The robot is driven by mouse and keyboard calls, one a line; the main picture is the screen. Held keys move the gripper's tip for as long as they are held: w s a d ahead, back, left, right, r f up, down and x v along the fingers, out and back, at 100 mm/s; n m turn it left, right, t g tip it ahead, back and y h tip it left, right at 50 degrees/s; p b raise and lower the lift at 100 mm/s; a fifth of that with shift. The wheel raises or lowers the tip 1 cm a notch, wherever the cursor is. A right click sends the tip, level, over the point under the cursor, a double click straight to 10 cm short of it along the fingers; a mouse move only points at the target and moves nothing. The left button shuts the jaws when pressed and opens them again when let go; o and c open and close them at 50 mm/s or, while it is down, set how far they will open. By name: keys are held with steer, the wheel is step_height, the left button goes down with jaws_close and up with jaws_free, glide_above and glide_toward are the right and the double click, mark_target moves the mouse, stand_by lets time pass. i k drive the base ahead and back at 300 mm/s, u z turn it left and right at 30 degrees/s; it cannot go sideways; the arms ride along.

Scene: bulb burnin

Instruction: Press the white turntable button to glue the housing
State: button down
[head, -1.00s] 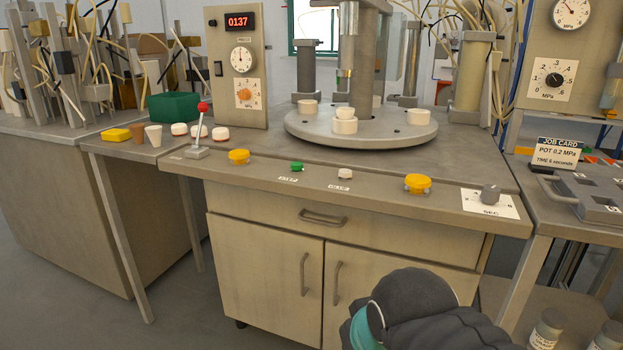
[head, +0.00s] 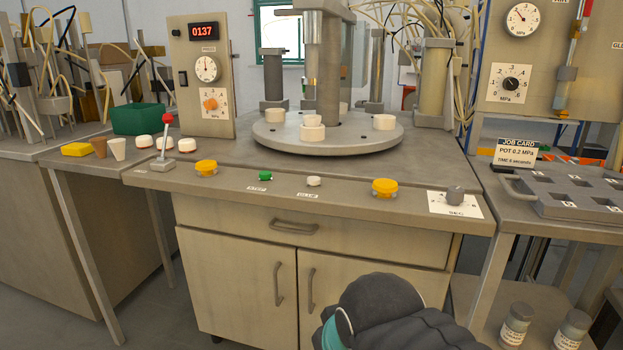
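The white button (head: 314,182) sits on the front ledge of the bench, above a small label that seems to read GLUE. A green button (head: 265,176) is to its left. The round grey turntable (head: 270,139) stands behind them, with several white housings (head: 384,122) on it and one white stack (head: 312,130) at its front. My dark arm, with a teal band, shows at the bottom, in front of the cabinet and below the ledge. My gripper's fingers do not show.
Yellow buttons (head: 384,187) (head: 206,167) flank the small buttons. A red-knobbed lever (head: 166,140) stands left, a dial (head: 455,195) right. A job card (head: 514,152) reads POT 0.2 MPa, TIME 6 seconds. A slotted grey tray (head: 540,192) lies on the right table.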

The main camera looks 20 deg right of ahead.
mark_target(313, 180)
steer(key=z, duration=3.4)
steer(key=k, duration=1.05)
steer(key=u, duration=1.65)
